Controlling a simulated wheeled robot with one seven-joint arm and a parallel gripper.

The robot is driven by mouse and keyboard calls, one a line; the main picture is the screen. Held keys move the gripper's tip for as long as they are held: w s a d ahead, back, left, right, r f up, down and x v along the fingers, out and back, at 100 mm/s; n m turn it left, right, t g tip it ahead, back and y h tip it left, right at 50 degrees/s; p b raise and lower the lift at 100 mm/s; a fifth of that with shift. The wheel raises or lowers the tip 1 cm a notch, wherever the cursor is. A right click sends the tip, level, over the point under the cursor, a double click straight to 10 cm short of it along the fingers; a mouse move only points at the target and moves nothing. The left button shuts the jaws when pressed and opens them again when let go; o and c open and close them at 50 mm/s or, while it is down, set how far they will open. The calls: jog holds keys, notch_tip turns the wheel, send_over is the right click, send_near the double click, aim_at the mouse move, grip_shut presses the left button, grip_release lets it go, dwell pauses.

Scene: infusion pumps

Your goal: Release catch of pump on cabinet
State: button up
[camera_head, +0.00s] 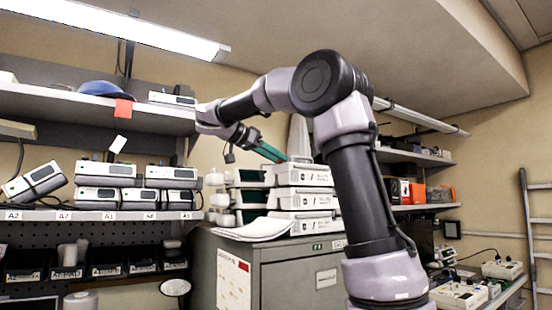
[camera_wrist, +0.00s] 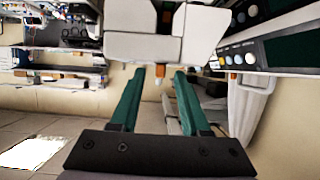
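A stack of white pumps (camera_head: 303,199) stands on the grey cabinet (camera_head: 290,268). Their dark green screens (camera_head: 250,197) and pale rounded side parts (camera_head: 216,200) face left. My gripper (camera_head: 277,154) has green fingers and is at the top of the stack in the head view. In the wrist view my gripper (camera_wrist: 159,74) is open, with a clear gap between the fingers. A pale block on a pump (camera_wrist: 145,47) lies just beyond the fingertips, and a small orange tip shows between them. I cannot tell whether the fingers touch it. Which part is the catch is unclear.
Shelves on the left hold several more pumps (camera_head: 105,195) above a row of black bins (camera_head: 108,262). White papers (camera_head: 250,230) lie on the cabinet beside the stack. A bench on the right carries more devices (camera_head: 460,294). A ladder (camera_head: 530,230) stands at far right.

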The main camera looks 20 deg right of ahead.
jog(key=v, duration=1)
jog(key=shift+a, duration=0.4)
jog(key=shift+r, duration=0.1)
dwell(0.5)
